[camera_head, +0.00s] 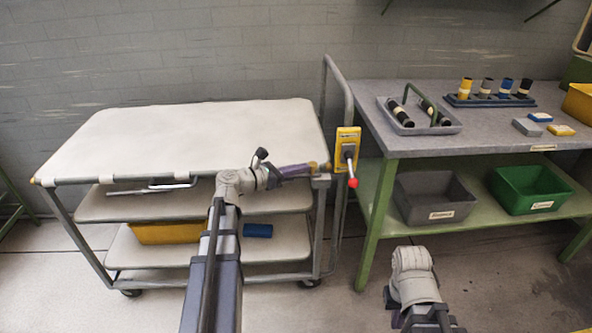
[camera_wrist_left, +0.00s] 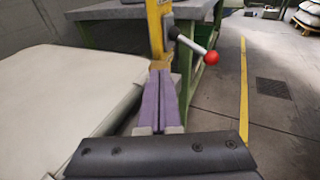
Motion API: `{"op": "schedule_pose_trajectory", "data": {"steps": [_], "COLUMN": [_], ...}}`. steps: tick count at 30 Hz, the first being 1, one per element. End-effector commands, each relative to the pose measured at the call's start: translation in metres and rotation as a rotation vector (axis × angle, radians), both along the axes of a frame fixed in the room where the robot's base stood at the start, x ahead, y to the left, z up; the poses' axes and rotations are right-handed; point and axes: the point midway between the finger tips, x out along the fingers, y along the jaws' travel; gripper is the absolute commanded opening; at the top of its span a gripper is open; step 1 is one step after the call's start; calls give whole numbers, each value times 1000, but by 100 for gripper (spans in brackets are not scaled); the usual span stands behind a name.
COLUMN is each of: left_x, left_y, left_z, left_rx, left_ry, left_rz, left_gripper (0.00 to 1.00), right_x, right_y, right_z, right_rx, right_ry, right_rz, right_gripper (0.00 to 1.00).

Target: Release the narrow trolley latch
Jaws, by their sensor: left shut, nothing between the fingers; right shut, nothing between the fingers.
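The trolley latch is a yellow plate (camera_head: 347,138) on the trolley's upright handle post, with a dark pivot and a metal lever ending in a red knob (camera_head: 352,183). The lever hangs down, tilted slightly right. In the left wrist view the yellow plate (camera_wrist_left: 155,32) stands ahead of the fingers, and the lever reaches right and down to the red knob (camera_wrist_left: 211,57). My left gripper (camera_head: 322,167) is shut and empty, its purple fingers pointing right, just left of the latch. Its fingertips (camera_wrist_left: 160,72) lie left of the knob. My right gripper's fingers are not visible.
The trolley (camera_head: 190,135) has a pale top and lower shelves with a yellow bin (camera_head: 165,233). Right of the latch stands a green-legged bench (camera_head: 430,130) with a tray (camera_head: 420,122), coloured tubes, and grey (camera_head: 435,197) and green (camera_head: 530,188) bins below. My right arm is low right.

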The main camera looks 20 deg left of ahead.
Motion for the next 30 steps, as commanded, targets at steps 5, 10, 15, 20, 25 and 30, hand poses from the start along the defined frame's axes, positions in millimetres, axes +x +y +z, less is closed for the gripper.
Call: {"op": "schedule_pose_trajectory", "data": {"steps": [5, 10, 15, 20, 25, 30], "left_x": [0, 8, 22, 27, 27, 27], "left_y": [0, -17, -42, -49, -50, -50], "left_z": [0, 0, 0, 0, 0, 1], "left_rx": [0, 0, 1, 1, 0, -1], "left_ry": [0, 0, -1, 0, 0, 0], "left_rz": [0, -5, -4, -1, -2, -4], "left_gripper": [0, 0, 0, 0, 0, 0], "right_x": [0, 0, 0, 0, 0, 0], "right_y": [0, 0, 0, 0, 0, 0], "right_z": [0, 0, 0, 0, 0, 0], "right_rx": [0, 0, 0, 0, 0, 0], "right_ry": [0, 0, 0, 0, 0, 0], "right_rz": [0, 0, 0, 0, 0, 0], "right_gripper": [0, 0, 0, 0, 0, 0]}}
